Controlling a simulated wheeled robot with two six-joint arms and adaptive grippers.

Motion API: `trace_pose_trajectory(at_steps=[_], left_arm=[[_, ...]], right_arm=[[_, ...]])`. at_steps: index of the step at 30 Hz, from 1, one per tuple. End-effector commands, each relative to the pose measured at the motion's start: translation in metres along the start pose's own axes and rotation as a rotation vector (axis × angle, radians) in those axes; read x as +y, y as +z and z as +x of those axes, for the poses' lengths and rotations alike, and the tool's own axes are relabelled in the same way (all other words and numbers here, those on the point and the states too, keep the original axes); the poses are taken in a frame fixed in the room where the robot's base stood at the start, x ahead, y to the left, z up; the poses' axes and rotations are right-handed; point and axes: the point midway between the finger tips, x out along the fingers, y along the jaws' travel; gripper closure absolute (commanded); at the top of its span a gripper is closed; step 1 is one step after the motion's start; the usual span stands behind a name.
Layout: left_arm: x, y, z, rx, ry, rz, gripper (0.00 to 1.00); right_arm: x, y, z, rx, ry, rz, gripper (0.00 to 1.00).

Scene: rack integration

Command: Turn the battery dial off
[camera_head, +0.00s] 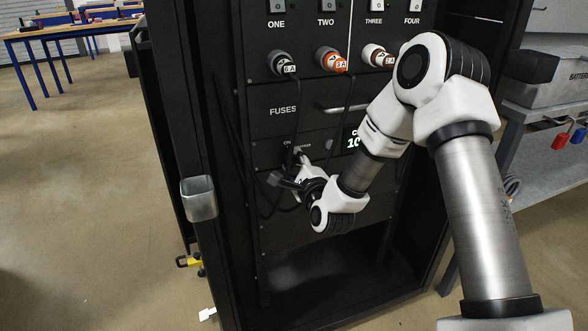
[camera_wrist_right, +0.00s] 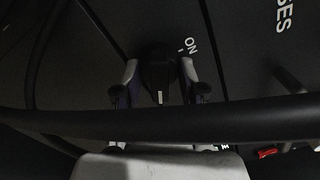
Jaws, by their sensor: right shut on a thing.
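The battery dial (camera_wrist_right: 157,66) is a dark knob on the black rack panel, with an "ON" label to its right in the right wrist view. Its white mark (camera_wrist_right: 160,97) points down in that view. My right gripper (camera_wrist_right: 158,76) has a finger on each side of the dial and is shut on it. In the head view my right gripper (camera_head: 299,163) reaches the panel below "FUSES" and mostly hides the dial. My left gripper is in neither view.
A thick black cable (camera_wrist_right: 160,122) crosses close in front of my right gripper. Cables hang from plugs (camera_head: 282,63) above it. The rack's left post (camera_head: 185,120) carries a grey cup (camera_head: 199,198). A battery bench (camera_head: 545,135) stands at right.

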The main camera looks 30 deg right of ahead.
Motion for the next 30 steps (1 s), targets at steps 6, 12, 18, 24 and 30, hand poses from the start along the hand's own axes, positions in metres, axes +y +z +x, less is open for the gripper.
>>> trace_pose_trajectory(at_steps=[6,12,18,24,30], left_arm=[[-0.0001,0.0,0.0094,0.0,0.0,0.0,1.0],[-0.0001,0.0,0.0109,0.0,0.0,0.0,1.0],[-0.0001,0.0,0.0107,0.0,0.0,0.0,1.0],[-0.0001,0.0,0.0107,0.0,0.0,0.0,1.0],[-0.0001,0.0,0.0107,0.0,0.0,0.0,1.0]], right_arm=[[0.0018,-0.001,0.0,0.002,0.001,0.084,0.95],[0.0012,-0.0007,-0.0001,0.002,0.001,0.113,0.95],[0.001,-0.0005,-0.0001,0.002,0.001,0.115,0.95],[0.0011,-0.0005,-0.0001,0.002,0.001,0.114,0.46],[0.001,-0.0004,-0.0001,0.001,0.001,0.114,0.36]])
